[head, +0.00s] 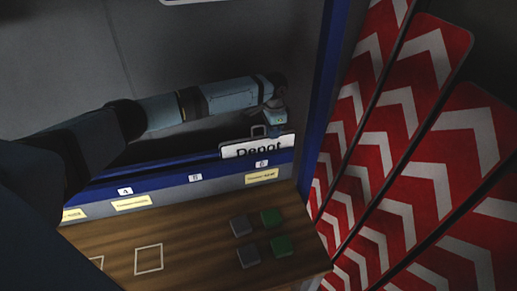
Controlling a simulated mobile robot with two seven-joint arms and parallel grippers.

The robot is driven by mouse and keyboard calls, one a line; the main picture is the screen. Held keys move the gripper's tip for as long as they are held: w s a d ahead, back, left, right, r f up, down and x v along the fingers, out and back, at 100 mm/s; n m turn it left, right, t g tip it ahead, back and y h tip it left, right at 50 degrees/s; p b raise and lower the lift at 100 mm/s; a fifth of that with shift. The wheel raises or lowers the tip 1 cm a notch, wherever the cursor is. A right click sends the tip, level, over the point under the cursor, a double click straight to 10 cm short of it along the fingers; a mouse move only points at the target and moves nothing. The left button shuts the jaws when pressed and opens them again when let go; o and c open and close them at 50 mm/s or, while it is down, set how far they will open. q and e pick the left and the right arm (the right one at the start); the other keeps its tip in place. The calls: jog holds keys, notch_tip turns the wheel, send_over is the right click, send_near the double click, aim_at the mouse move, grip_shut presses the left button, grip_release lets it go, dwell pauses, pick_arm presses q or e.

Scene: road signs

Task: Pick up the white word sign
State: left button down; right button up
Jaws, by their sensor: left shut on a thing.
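The white word sign (237,151) reads "Depot" in dark letters and stands in the slot behind the blue ledge, above the label 6. The ledge hides its lower part. A handle-like loop shows on its top edge. My left arm comes in from the left, and its gripper (268,130) points down at the sign's top edge, shut on the sign. The fingertips are small and dark here. My right gripper is not in view.
The blue ledge (150,181) carries numbered labels and yellowish tags. Below it a wooden table (190,265) holds grey blocks (240,226) and green blocks (282,245), beside white outlined squares. Red-and-white chevron boards (405,150) stand at the right beyond a blue post (325,100).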

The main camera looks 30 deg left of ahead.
pick_arm(q)
jog(key=shift+r, duration=0.1)
notch_tip(320, 180, up, 20)
jog(key=b, duration=0.2)
dwell(0.4)
dwell(0.5)
